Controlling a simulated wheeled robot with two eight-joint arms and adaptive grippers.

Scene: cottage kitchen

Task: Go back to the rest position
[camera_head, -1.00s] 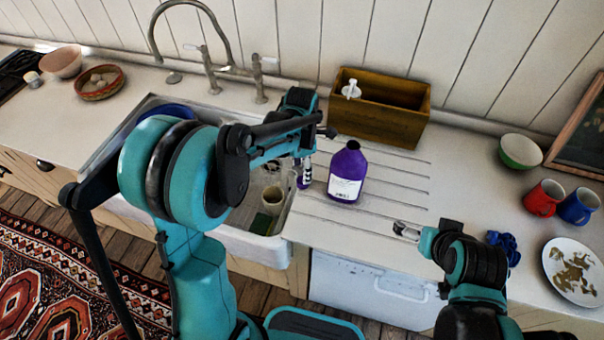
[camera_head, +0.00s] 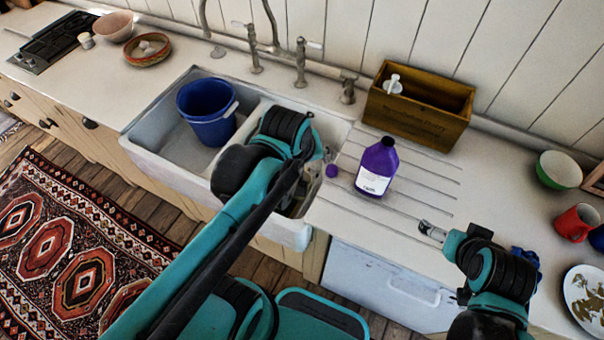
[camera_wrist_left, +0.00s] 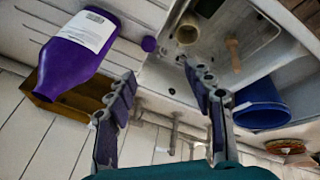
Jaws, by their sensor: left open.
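My left gripper (camera_head: 314,172) is open and empty above the right edge of the sink; its arm hides part of the sink. Both spread fingers show in the left wrist view (camera_wrist_left: 166,105). The purple bottle (camera_head: 376,170) stands upright on the ribbed drainboard, right of this gripper; it also shows in the left wrist view (camera_wrist_left: 78,55). A round purple cap (camera_head: 332,171) lies on the counter between gripper and bottle, apart from both. My right gripper (camera_head: 432,231) is over the counter's front part; its finger gap is too small to judge.
The sink (camera_head: 165,150) holds a blue bucket (camera_head: 207,112) on its left side. Taps (camera_head: 300,65) and a wooden box (camera_head: 416,112) stand behind. A green bowl (camera_head: 558,170), red mug (camera_head: 576,222) and plate (camera_head: 588,297) are at the right.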

